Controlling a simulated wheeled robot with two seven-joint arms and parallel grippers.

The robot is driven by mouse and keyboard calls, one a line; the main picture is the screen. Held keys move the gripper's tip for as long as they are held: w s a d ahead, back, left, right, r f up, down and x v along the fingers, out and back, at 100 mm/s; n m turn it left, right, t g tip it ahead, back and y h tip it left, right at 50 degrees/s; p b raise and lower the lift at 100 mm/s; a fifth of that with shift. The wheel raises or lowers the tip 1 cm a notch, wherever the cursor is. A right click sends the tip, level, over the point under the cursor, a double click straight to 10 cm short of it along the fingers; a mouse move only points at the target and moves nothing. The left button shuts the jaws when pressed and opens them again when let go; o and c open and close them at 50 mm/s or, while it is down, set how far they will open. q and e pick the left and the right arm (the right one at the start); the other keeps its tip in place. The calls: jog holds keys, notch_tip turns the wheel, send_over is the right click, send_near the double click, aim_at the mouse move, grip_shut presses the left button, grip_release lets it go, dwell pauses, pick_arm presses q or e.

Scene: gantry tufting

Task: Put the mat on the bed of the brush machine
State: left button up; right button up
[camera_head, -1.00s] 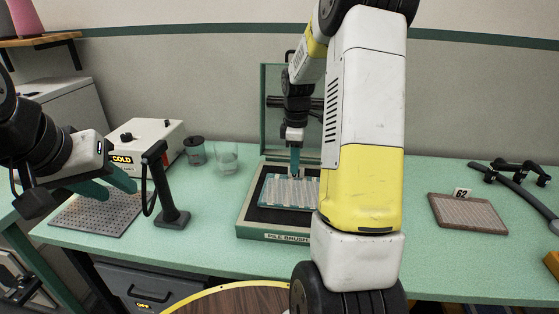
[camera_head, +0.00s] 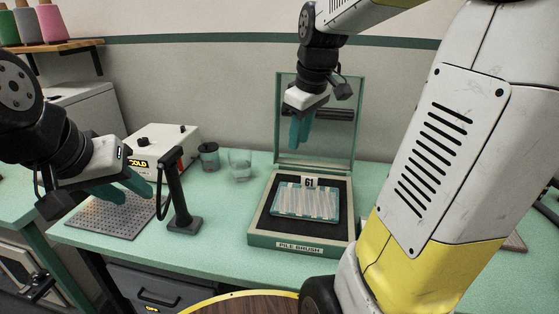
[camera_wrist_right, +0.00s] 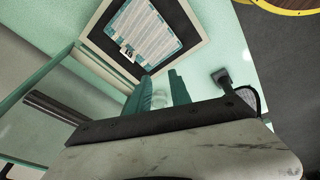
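The mat (camera_head: 304,204), pale with a teal border and a tag reading 61, lies flat on the dark bed of the brush machine (camera_head: 299,245), labelled PILE BRUSH. The mat (camera_wrist_right: 151,38) also shows on the bed in the right wrist view, with nothing gripping it. My right gripper (camera_head: 299,132) is above and behind the mat, clear of it. Its teal fingers (camera_wrist_right: 160,90) stand apart and empty. My left gripper (camera_head: 132,190) is at the left, over the perforated plate, its fingers apart with nothing between them.
The machine's framed lid stands upright behind the bed. To the left are a perforated metal plate (camera_head: 105,218), a white box marked COLD (camera_head: 160,147), a black post (camera_head: 182,200), a dark jar (camera_head: 210,157) and a clear glass (camera_head: 240,165). My right arm hides much of the table's right side.

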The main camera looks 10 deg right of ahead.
jog(key=s+a+m+t, duration=0.1)
jog(key=s+a+m, duration=0.2)
jog(key=s, duration=0.3)
jog(key=s+a+m+t+y, duration=0.1)
jog(key=s+a+m+t, duration=0.1)
jog(key=s, duration=0.5)
jog(key=shift+a+f+m, duration=0.15)
jog(key=shift+a+m, duration=0.35)
jog(key=shift+m, duration=0.4)
